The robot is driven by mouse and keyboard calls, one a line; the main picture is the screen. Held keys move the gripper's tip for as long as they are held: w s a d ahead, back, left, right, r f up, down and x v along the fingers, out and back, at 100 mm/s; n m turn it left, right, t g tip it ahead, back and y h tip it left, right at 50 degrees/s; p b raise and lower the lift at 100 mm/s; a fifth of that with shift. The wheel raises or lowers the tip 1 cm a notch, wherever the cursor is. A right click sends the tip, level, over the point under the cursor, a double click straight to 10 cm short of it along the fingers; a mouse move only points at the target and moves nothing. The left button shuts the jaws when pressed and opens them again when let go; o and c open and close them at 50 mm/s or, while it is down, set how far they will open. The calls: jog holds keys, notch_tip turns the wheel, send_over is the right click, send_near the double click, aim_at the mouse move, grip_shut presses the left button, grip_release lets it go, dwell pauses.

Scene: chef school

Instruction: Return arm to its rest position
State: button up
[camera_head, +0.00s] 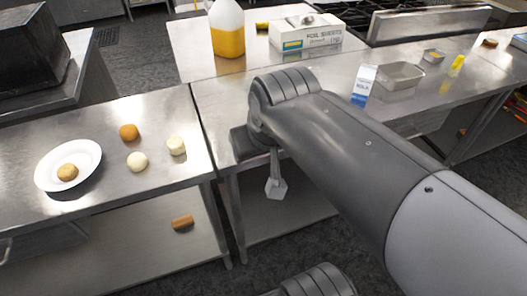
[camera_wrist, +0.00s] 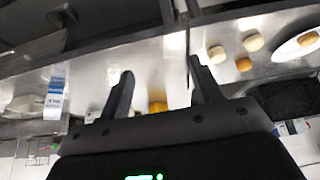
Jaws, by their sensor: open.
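My gripper (camera_wrist: 165,82) shows in the wrist view with its two dark fingers spread wide apart. Nothing is between the fingertips within grasp; the steel counters lie beyond them. In the head view my arm reaches from the lower right toward the middle, over the counter, and its bent end hides most of the gripper. A small pale piece hangs below that end, too unclear to name.
A white plate (camera_head: 45,170) with a bun and several loose buns are on the left counter (camera_head: 110,115). A milk carton (camera_head: 363,86), a metal pan (camera_head: 398,77), a foil box (camera_head: 307,36) and a yellow-filled jug (camera_head: 227,30) stand beyond my arm. A brown piece (camera_head: 182,222) lies on the lower shelf.

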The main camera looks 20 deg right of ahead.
jog(key=shift+s+d+f, duration=0.3)
jog(key=shift+s+f, duration=0.1)
jog(key=shift+s, duration=0.2)
jog(key=shift+s+d+f, duration=0.3)
jog(key=shift+s+f, duration=0.05)
jog(key=shift+s, duration=0.25)
